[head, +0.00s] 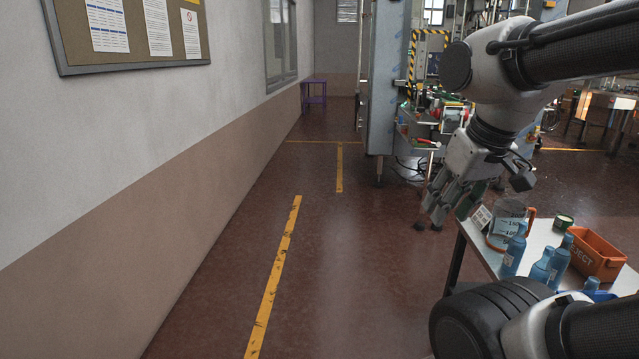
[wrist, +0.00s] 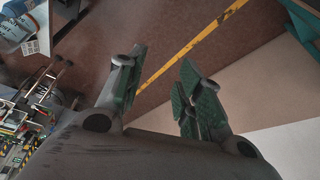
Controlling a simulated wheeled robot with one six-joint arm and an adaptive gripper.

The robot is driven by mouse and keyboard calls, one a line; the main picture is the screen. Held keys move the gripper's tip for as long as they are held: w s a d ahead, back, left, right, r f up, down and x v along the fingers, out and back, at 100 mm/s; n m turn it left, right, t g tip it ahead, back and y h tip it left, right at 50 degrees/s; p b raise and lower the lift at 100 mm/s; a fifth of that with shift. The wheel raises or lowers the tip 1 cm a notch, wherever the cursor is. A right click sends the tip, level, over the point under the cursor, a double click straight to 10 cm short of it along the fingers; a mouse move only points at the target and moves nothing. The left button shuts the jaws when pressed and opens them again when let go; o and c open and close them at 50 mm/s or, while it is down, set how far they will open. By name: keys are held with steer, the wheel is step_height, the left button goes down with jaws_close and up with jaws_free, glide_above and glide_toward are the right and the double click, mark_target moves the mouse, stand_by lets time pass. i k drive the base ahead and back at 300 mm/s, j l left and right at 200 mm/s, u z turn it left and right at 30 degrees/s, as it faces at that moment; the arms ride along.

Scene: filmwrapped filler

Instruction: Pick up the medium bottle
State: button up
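Several blue bottles stand on a table (head: 484,250) at the lower right of the head view. One bottle (head: 514,252) is beside the jug, a shorter-looking one (head: 542,267) is nearer, and a taller-looking one (head: 560,260) is close to the orange bin. Another blue shape (head: 592,284) is mostly hidden behind my arm. I cannot tell surely which bottle is the medium one. My gripper (head: 438,212) hangs off the table's left side, apart from the bottles. In the wrist view my gripper (wrist: 160,68) has its fingers spread with nothing between them.
A clear jug with an orange handle (head: 508,226), a small card (head: 481,217), a green tin (head: 564,221) and an orange REJECT bin (head: 597,257) share the table. Machinery (head: 420,110) stands behind. The floor left of the table is clear up to the wall.

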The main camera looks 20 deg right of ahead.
mark_target(541, 270)
steer(key=i+z, duration=0.3)
steer(key=z, duration=0.2)
steer(key=i+j+z, duration=0.15)
steer(key=i+z, duration=0.15)
steer(key=z, duration=0.2)
steer(key=i+j+z, duration=0.25)
steer(key=z, duration=0.25)
steer(key=i+j+z, duration=0.2)
steer(key=j+z, duration=0.15)
steer(key=z, duration=0.15)
steer(key=i+j+z, duration=0.2)
steer(key=j+z, duration=0.15)
steer(key=j, duration=0.3)
steer(key=i+j+z, duration=0.2)
steer(key=j, duration=0.15)
